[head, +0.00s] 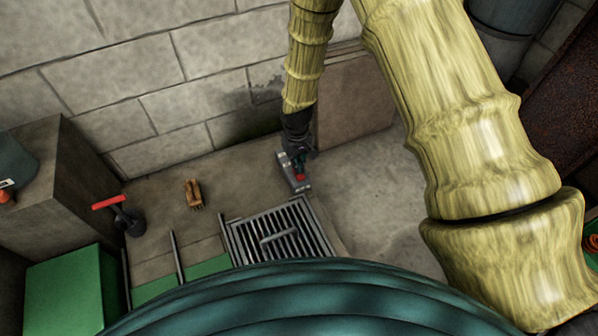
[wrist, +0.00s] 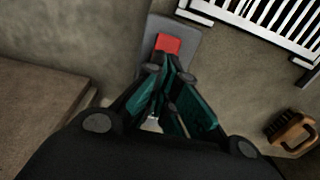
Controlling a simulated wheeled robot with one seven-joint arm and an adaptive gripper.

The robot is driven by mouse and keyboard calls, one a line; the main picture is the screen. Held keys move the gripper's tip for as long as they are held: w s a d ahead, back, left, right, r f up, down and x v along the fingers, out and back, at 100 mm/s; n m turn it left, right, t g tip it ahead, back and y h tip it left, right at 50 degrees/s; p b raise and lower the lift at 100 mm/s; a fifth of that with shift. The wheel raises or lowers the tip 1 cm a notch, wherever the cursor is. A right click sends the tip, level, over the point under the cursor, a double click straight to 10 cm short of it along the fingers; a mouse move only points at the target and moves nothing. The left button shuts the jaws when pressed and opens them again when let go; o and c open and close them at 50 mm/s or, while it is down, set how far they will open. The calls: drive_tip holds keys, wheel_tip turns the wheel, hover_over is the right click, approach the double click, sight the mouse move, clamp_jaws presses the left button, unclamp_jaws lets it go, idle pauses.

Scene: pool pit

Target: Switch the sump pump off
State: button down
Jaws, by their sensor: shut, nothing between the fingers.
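A small grey switch box with a red rocker (head: 301,184) lies on the floor beside the grate. In the wrist view, the grey plate (wrist: 184,33) and its red rocker (wrist: 168,44) lie just beyond my fingertips. My gripper (head: 298,155) points down at the box from above. In the wrist view, my gripper (wrist: 171,76) has its teal fingers together and empty, with the tips overlapping the near edge of the box. I cannot tell whether they touch it. The rocker's exact tilt is unclear. I cannot make out the pump itself.
A barred floor grate (head: 232,240) with a handle is close to the switch. A wooden brush (head: 194,194) lies to the left, also in the wrist view (wrist: 293,132). A red-handled dark object (head: 120,210) stands further left by a concrete block (head: 60,185). A brown panel (head: 355,95) leans against the wall.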

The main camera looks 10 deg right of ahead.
drive_tip(key=shift+f, duration=0.45)
idle(0.4)
drive_tip(key=shift+r, duration=0.15)
drive_tip(key=shift+r+p, duration=3.3)
drive_tip(key=shift+r, duration=0.1)
